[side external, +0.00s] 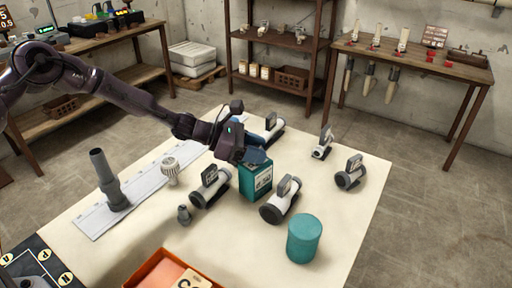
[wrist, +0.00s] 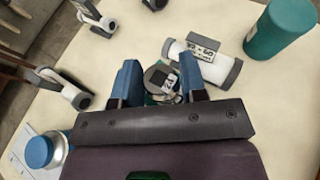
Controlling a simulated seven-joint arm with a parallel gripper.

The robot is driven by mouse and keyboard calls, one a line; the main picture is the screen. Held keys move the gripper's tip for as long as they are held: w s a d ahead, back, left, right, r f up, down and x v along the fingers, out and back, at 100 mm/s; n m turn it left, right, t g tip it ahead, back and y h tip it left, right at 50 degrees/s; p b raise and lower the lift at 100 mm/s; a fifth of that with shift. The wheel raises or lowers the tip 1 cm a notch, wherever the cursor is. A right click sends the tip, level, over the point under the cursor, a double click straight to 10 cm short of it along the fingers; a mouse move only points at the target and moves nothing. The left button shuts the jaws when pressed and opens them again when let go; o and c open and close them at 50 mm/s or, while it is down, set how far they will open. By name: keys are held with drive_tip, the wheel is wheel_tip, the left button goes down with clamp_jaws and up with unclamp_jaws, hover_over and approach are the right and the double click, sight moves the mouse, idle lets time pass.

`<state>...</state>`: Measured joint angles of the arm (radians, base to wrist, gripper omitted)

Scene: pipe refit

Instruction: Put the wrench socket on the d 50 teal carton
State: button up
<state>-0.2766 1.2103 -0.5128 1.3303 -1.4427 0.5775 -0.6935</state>
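The teal carton (side external: 255,182) stands upright on the cream work surface, with a white label on its side. My gripper (side external: 256,162) is right over its top. In the wrist view, my gripper's two blue fingers (wrist: 159,82) have a grey round piece with a white number tag, which looks like the wrench socket (wrist: 157,73), between them. In the side view the fingers hide the socket.
White-and-grey pipe pieces with tags stand close by, one at the carton's left (side external: 210,187) and one in front (side external: 281,199). A teal cylinder (side external: 304,239) stands front right. A grey stepped pipe (side external: 108,181) stands at left. An orange tray (side external: 150,271) is at the front edge.

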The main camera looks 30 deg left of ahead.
drive_tip(key=o, duration=0.3)
drive_tip(key=shift+r, duration=0.2)
drive_tip(key=v, duration=1.2)
drive_tip(key=s+d+r+m+g+y, duration=0.2)
drive_tip(key=s+r+m+g+y, duration=0.2)
drive_tip(key=s+r+m, duration=0.9)
drive_tip(key=s+a+r+m+t+y, duration=0.1)
drive_tip(key=s+a+r+m+y, duration=0.2)
drive_tip(key=s+m, duration=0.3)
drive_tip(key=s+a+r+m+t+y, duration=0.1)
drive_tip(key=s+a+r+m+y, duration=0.2)
drive_tip(key=s, duration=1)
drive_tip(key=a+m+y, duration=0.1)
drive_tip(key=a+m, duration=0.1)
drive_tip(key=shift+m, duration=0.4)
